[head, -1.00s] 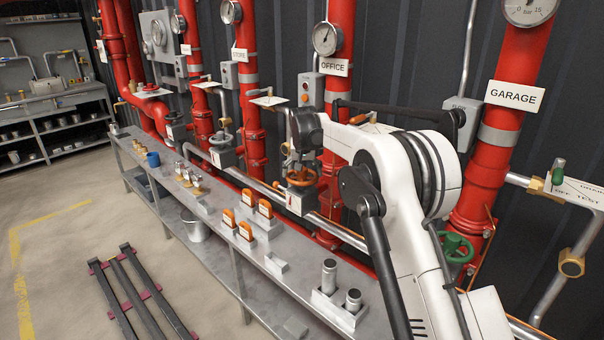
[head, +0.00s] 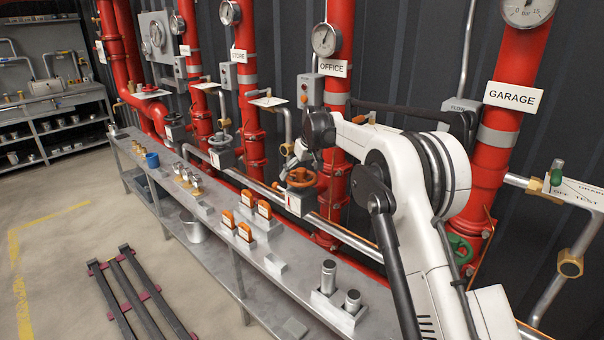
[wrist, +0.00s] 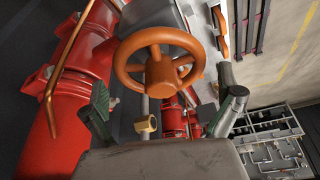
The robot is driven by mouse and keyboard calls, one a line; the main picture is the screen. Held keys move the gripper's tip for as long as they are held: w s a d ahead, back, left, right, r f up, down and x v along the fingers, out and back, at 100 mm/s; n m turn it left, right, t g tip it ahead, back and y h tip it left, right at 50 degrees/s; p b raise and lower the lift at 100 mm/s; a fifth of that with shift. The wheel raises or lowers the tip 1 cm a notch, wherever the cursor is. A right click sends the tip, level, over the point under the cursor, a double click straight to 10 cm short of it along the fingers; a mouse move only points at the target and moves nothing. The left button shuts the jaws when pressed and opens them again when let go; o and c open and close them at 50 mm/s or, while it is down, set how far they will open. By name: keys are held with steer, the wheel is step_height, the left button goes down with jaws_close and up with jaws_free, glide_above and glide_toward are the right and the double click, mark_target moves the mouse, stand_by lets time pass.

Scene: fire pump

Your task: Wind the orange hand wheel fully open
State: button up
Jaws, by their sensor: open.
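The orange hand wheel (head: 301,180) sits on a valve at the OFFICE riser, above the bench. In the wrist view the wheel (wrist: 159,64) shows its rim, spokes and hub face-on at the upper middle. My gripper (wrist: 167,100) is open and empty, with one finger low on each side of the wheel. No contact between the fingers and the rim shows. In the head view my gripper is small and close above the wheel, and its fingertips are hard to make out.
Red risers stand close behind the wheel, including the OFFICE pipe (head: 333,120). A green wheel (head: 460,249) is at the GARAGE riser. The bench (head: 225,215) below carries orange-and-white blocks (head: 246,232) and metal cylinders (head: 329,276).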

mark_target(302, 170)
steer(key=shift+r+p, duration=1.7)
steer(key=shift+r, duration=1.7)
steer(key=shift+f, duration=0.1)
